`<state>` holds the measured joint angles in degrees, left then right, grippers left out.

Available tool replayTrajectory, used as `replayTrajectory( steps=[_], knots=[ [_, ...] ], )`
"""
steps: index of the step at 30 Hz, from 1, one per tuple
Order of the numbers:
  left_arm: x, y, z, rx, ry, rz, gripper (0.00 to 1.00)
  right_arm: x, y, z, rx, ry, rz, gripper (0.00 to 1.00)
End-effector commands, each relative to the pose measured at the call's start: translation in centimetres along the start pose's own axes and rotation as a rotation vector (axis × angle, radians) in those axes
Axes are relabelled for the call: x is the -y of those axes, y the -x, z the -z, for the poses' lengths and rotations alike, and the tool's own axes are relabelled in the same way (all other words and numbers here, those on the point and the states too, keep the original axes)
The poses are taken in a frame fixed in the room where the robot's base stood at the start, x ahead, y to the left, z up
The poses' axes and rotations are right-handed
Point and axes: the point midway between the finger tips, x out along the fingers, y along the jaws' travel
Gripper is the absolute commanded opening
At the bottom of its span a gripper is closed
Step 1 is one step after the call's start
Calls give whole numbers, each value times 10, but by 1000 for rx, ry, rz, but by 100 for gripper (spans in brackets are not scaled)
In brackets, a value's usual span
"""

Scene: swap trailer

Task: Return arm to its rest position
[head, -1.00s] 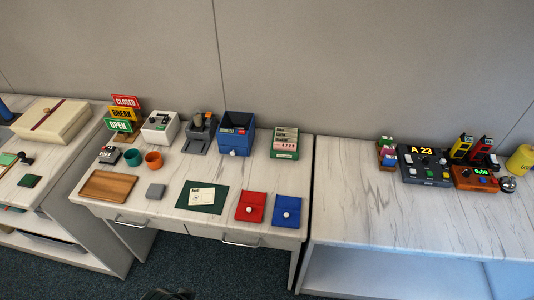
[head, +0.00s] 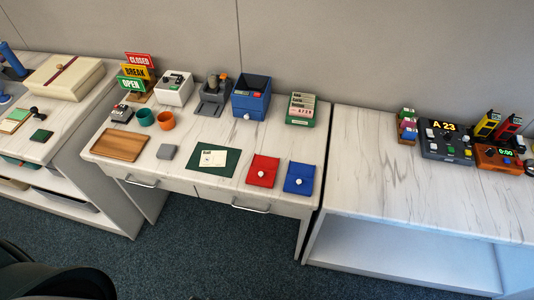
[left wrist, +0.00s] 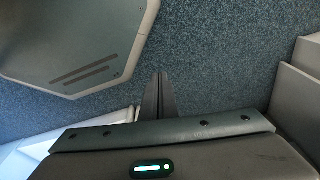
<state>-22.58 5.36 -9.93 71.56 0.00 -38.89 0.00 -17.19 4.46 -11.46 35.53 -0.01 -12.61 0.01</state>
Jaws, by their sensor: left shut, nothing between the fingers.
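My left gripper (left wrist: 159,95) shows in the left wrist view, its narrow fingers together with nothing between them. It hangs over the blue-grey carpet, away from any tabletop object. In the head view a dark part of my own body shows at the lower left, but neither gripper can be made out there. My right gripper is in neither view.
The middle table (head: 227,183) bears a wooden tray (head: 120,145), a green mat (head: 231,165), red (head: 263,171) and blue (head: 299,178) pouches and a blue box (head: 251,99). A right table (head: 400,195) holds a display console (head: 445,142). Carpet (head: 200,240) in front is clear.

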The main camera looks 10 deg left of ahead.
Motion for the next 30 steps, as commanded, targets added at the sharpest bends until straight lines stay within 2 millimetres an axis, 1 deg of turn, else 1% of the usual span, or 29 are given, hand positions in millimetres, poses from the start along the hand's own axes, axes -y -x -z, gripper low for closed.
replayTrajectory(
  steps=[1, 3, 5, 6, 9, 12, 15, 19, 30],
  knots=[
    [-1, -18, -18, 15, -2, -1, 0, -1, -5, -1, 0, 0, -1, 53],
    [-2, -38, -40, 26, -4, -2, 0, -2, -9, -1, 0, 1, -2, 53],
    [-2, -52, -59, 35, -6, -3, 0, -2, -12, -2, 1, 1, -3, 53],
    [-3, -61, -73, 42, -8, -3, 0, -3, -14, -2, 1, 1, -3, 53],
    [-3, -78, -102, 55, -11, -4, 0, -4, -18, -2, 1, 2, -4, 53],
    [-4, -88, -128, 66, -15, -5, 0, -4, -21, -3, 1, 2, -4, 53],
    [-3, -93, -144, 72, -17, -5, 0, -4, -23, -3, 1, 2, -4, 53],
    [-3, -96, -154, 75, -18, -5, 0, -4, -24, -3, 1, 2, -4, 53],
    [-3, -95, -155, 75, -18, -5, 0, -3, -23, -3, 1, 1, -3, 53]
  ],
)
